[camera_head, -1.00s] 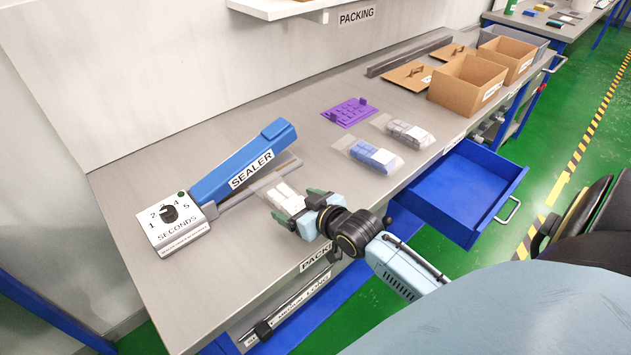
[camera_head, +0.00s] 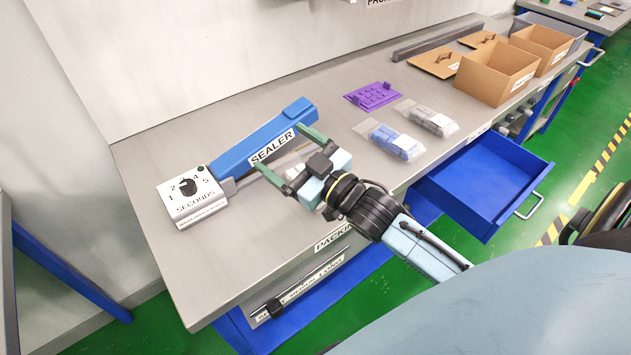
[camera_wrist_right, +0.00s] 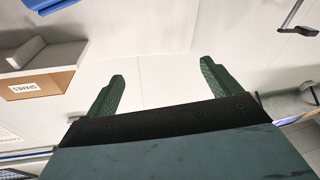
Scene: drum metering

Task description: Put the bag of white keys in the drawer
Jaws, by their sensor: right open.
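My right gripper (camera_head: 287,154) is open in front of the blue sealer (camera_head: 265,140), its green fingers spread wide. In the right wrist view, the fingers (camera_wrist_right: 160,85) are apart with nothing between them. The bag of white keys (camera_head: 293,163) is mostly hidden behind the gripper; only a pale part shows between the fingers, by the sealer's front edge. I cannot tell whether they touch. The blue drawer (camera_head: 482,192) is pulled open under the bench's front edge, to the right, and looks empty. My left gripper is not in view.
A bag of blue keys (camera_head: 392,141) and a bag of grey keys (camera_head: 428,118) lie on the grey bench, between sealer and drawer. A purple tray (camera_head: 373,95) lies behind them. Cardboard boxes (camera_head: 495,75) stand at the back right. A dial box (camera_head: 190,200) adjoins the sealer.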

